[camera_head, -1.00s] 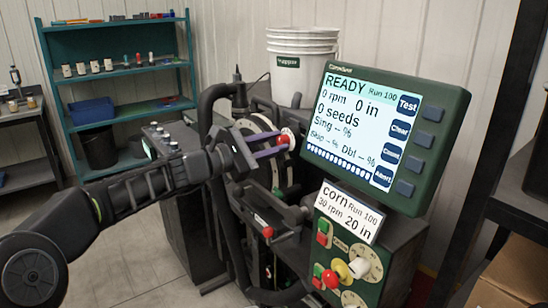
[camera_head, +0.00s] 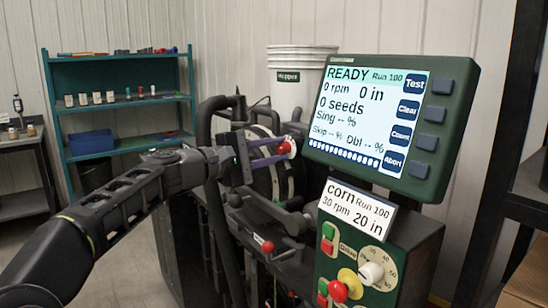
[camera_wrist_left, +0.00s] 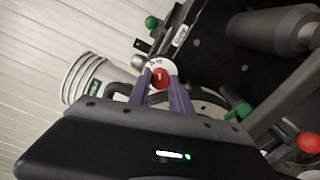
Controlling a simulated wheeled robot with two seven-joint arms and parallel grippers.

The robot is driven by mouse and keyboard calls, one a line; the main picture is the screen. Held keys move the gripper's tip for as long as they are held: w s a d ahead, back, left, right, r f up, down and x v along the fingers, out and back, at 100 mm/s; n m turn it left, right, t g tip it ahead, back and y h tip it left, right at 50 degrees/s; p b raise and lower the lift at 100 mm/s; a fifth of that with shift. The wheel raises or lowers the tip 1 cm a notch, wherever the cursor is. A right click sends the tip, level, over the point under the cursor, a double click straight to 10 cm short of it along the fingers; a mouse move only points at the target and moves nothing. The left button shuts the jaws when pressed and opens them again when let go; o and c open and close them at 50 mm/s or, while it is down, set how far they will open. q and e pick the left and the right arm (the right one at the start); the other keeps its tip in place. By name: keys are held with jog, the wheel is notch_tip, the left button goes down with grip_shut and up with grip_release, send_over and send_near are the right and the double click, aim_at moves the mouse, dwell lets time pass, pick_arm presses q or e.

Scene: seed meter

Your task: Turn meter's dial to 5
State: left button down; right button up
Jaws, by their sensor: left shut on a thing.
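The meter's dial (camera_head: 293,146) is a small white disc with a red knob, on the black machine left of the screen. In the left wrist view the red knob (camera_wrist_left: 161,77) shows between my purple fingertips, with the white numbered disc (camera_wrist_left: 155,63) around it. The numbers are too small to read surely. My left gripper (camera_head: 283,149) reaches the dial from the left and is shut on its red knob. The fingers hide part of the dial. My right gripper is out of view.
A green-framed screen (camera_head: 365,120) reads READY and 0 rpm. Below it, a control panel (camera_head: 345,262) carries a white knob and red and green buttons. A white bucket (camera_head: 298,90) stands behind. A teal shelf (camera_head: 120,108) is at the back left, a dark rack at the right.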

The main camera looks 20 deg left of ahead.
pick_arm(q)
jog(key=shift+f, duration=0.1)
dwell(0.3)
jog(key=c, duration=1.5)
grip_release()
jog(key=shift+o, duration=0.2)
jog(key=shift+a, duration=0.1)
jog(key=b+v, duration=0.1)
jog(key=v, duration=0.6)
jog(key=shift+s+b, duration=0.3)
jog(key=shift+a, duration=0.15)
